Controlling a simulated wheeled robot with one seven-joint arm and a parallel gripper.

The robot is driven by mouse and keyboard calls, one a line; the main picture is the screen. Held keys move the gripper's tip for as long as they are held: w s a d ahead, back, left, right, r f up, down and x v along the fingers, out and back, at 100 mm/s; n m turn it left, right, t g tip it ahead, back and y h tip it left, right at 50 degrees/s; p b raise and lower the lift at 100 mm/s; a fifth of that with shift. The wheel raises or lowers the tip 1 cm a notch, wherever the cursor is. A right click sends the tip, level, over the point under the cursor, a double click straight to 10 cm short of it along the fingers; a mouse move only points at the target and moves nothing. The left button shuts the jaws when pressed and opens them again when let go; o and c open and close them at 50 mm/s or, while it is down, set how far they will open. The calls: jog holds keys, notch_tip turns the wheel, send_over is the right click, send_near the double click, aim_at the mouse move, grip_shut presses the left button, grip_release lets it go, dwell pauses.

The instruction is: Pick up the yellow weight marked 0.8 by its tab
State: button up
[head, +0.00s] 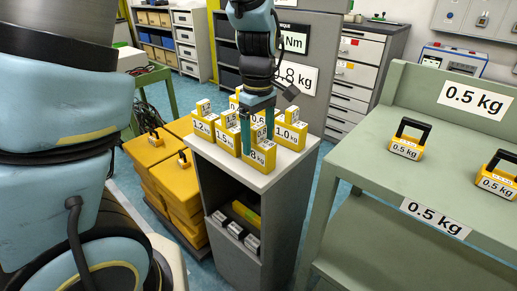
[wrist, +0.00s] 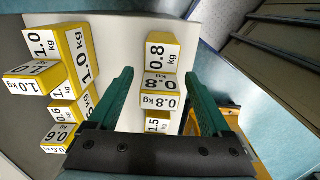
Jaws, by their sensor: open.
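The yellow weight marked 0.8 (head: 262,158) stands at the front corner of the grey cabinet's white top, partly hidden by my gripper in the head view. In the wrist view the 0.8 weight (wrist: 159,100) shows white labels on its body and tab, between my fingers. My gripper (head: 257,139) points down over it with green fingers. In the wrist view my gripper (wrist: 160,70) is open, one finger on each side of the weight's labelled faces, with gaps visible. I cannot tell how far down the fingers reach along the tab.
Other yellow weights crowd the cabinet top (head: 290,177): a 1.0 kg one (head: 290,136) at the right and a 1.2 kg one (head: 204,127) at the left. A 1.5 weight (wrist: 158,126) is close by in the wrist view. A green bench (head: 375,195) stands at the right.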

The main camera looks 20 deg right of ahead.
jog(key=shift+f, duration=0.15)
grip_shut()
dwell(0.6)
dwell(0.8)
